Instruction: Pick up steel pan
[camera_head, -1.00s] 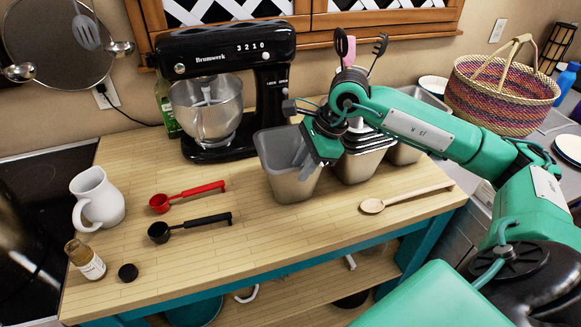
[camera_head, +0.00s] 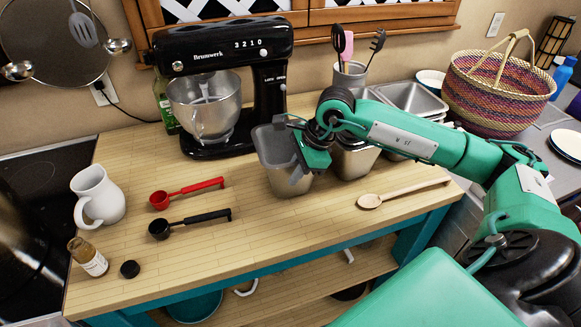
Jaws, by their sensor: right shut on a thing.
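A deep steel pan (camera_head: 277,156) stands on the wooden counter, to the right of the black stand mixer. My right gripper (camera_head: 297,158) comes in from the right and is shut on the pan's right rim. The gripper hides part of that rim. The pan looks upright, and I cannot tell whether its base is clear of the counter. Two similar steel pans stand to its right, one (camera_head: 355,160) close behind my wrist and partly hidden. My left gripper is not in view.
The stand mixer (camera_head: 225,75) is close on the left. A wooden spoon (camera_head: 405,193) lies in front right, with red (camera_head: 187,193) and black (camera_head: 190,223) measuring scoops at front left. A white jug (camera_head: 97,197) stands farther left. A utensil crock (camera_head: 348,78) and woven basket (camera_head: 498,95) are behind.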

